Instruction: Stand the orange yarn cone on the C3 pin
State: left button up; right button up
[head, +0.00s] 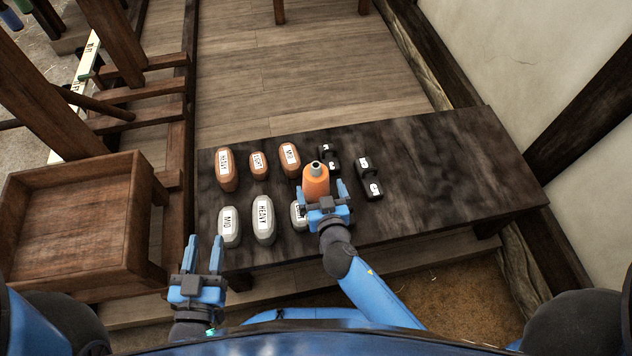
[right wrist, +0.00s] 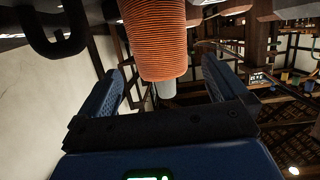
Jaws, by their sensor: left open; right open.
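The orange yarn cone (head: 316,186) has a grey tip pointing up and is at the dark bench among weights; its base is hidden. It also shows in the right wrist view (right wrist: 158,40), tip downward in that picture. My right gripper (head: 325,200) is open at the cone's near side. In the right wrist view its fingers stand wide on either side of the cone's tip end, with gaps and no visible grip. My left gripper (head: 204,252) is open and empty, left of the bench's near edge. I cannot identify the C3 pin in either view.
The dark bench (head: 440,165) holds brown weights (head: 226,168), grey weights (head: 263,220) and black weights (head: 369,188). Its right part is clear. A wooden box (head: 70,225) stands at left, with timber framing behind it. A pale wall (head: 545,60) is at right.

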aim_at(316, 177)
jog(key=shift+x, duration=3.1)
jog(key=shift+f, duration=0.15)
jog(key=c, duration=1.2)
jog(key=shift+o, duration=0.2)
